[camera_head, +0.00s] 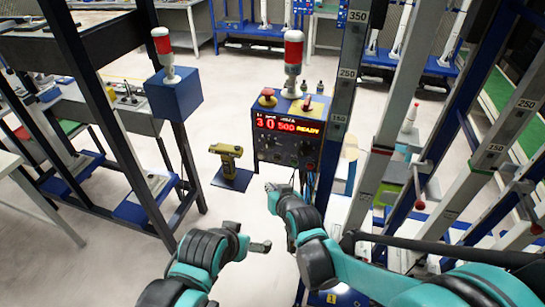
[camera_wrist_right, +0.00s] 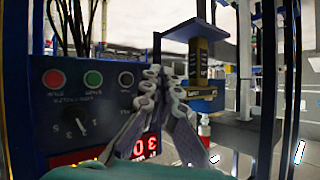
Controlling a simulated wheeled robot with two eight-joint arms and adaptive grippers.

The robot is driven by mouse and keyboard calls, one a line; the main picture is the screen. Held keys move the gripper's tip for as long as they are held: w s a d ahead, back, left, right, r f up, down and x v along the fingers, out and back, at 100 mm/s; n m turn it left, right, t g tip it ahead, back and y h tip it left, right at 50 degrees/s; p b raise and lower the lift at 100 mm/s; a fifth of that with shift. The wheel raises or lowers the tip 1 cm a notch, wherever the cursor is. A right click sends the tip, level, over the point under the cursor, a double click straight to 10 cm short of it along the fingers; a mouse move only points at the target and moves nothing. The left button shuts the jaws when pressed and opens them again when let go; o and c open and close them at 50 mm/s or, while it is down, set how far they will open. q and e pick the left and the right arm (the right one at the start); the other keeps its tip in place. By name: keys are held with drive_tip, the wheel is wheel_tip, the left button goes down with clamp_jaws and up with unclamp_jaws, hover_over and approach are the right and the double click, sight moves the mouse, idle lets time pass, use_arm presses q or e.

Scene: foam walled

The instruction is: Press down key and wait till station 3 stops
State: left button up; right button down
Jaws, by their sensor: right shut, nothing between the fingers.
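The blue control box (camera_head: 262,118) stands right of centre in the head view. Its lit red display (camera_head: 288,124) reads "3 0 500 READY". The right wrist view shows its panel upside down, with a red button (camera_wrist_right: 53,78), a green button (camera_wrist_right: 93,79), a black button (camera_wrist_right: 126,79) and a rotary dial (camera_wrist_right: 75,121).
A red-and-white lamp (camera_head: 293,52) and a red knob (camera_head: 267,96) top the box. A yellow drill (camera_head: 228,160) stands on a blue plate left of it. Metal posts (camera_head: 388,120) crowd the right.

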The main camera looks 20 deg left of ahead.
sight(277, 159)
drive_tip(key=shift+a+f, duration=0.25)
drive_tip(key=shift+a, duration=0.45)
drive_tip(key=shift+w, duration=0.15)
drive_tip(key=w, duration=0.8)
drive_tip(key=shift+w+d, duration=0.2)
drive_tip(key=shift+w, duration=0.15)
drive_tip(key=shift+w, duration=0.1)
idle(0.7)
drive_tip(key=shift+w, duration=0.35)
